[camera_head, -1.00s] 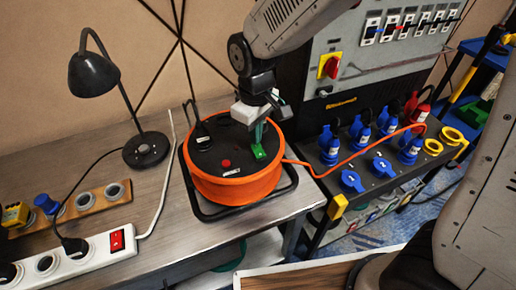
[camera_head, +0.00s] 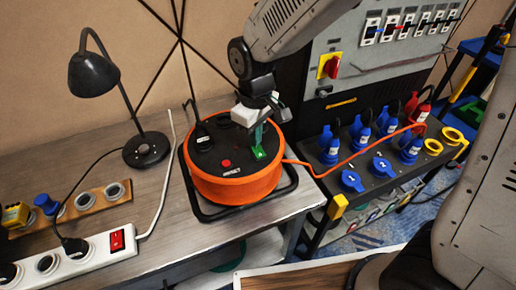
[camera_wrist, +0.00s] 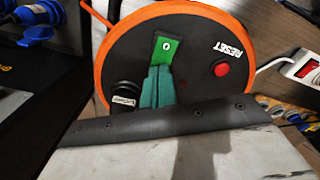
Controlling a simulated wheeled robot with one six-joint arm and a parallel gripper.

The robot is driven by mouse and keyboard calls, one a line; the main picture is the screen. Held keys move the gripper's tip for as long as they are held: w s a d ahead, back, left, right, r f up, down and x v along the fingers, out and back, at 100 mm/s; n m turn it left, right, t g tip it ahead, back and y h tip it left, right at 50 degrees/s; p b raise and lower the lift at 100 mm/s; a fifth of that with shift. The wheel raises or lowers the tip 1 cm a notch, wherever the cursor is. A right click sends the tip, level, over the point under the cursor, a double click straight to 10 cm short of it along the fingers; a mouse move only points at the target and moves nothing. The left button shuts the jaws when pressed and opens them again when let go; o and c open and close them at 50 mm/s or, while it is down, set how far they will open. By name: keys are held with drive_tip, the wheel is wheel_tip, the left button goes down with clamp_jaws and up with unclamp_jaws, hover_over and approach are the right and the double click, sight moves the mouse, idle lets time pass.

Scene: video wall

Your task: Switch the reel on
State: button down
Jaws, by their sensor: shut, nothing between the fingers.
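The orange cable reel (camera_head: 238,187) sits on the grey bench, with a black round top. On that top are a green rocker switch (camera_head: 259,153) marked "0" and a red reset button (camera_head: 226,163). A black plug stands in the reel's top. In the wrist view the green switch (camera_wrist: 165,48) shows with its "0" end upward, and the red button (camera_wrist: 222,68) is to its right. My gripper (camera_head: 258,140), with green fingers, is shut and empty. Its fingertips (camera_wrist: 160,72) are right at the switch and cover its lower part; whether they touch is unclear.
A black desk lamp (camera_head: 145,150) stands to the left of the reel. A white power strip (camera_head: 85,258) with a red switch lies at the front left. A socket panel (camera_head: 375,165) with blue and red plugs is on the right. An orange cable runs to it.

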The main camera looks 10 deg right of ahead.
drive_tip(key=shift+f, duration=0.55)
drive_tip(key=shift+r, duration=3.55)
drive_tip(key=s+d+r+m, duration=0.4)
drive_tip(key=s+d, duration=0.5)
drive_tip(key=d, duration=0.1)
drive_tip(key=s+d+r+m+t, duration=0.1)
drive_tip(key=s+d+r+m, duration=0.4)
drive_tip(key=s+d, duration=0.5)
drive_tip(key=shift+s+d+r, duration=0.2)
drive_tip(key=shift+s+d, duration=0.1)
drive_tip(key=shift+d, duration=0.1)
